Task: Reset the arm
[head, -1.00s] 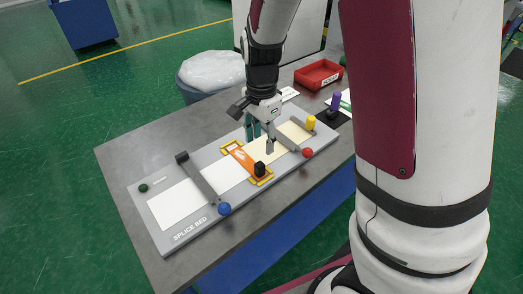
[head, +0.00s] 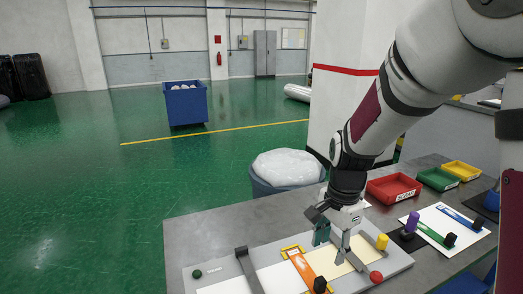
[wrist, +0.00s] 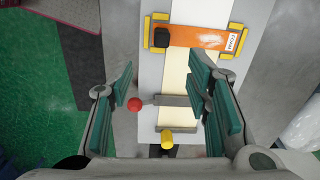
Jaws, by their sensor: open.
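My gripper (head: 333,238) hangs over the right half of the grey splice bed (head: 396,263) on the table. It also shows in the wrist view (wrist: 163,93), where its teal-padded fingers stand wide apart with nothing held between them. Below it, a grey clamp bar (wrist: 174,100) with a red knob (wrist: 135,104) lies across the pale strip. An orange piece (wrist: 200,37) with a black knob sits between yellow corner brackets beyond the fingers. A yellow knob (head: 381,241) stands at the bed's right side.
Red (head: 394,188), green (head: 438,179) and yellow (head: 461,171) trays stand at the table's back right. A bin with a white liner (head: 287,168) stands behind the table. A white sheet with coloured strips (head: 451,222) and a purple knob (head: 412,221) lie right of the bed.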

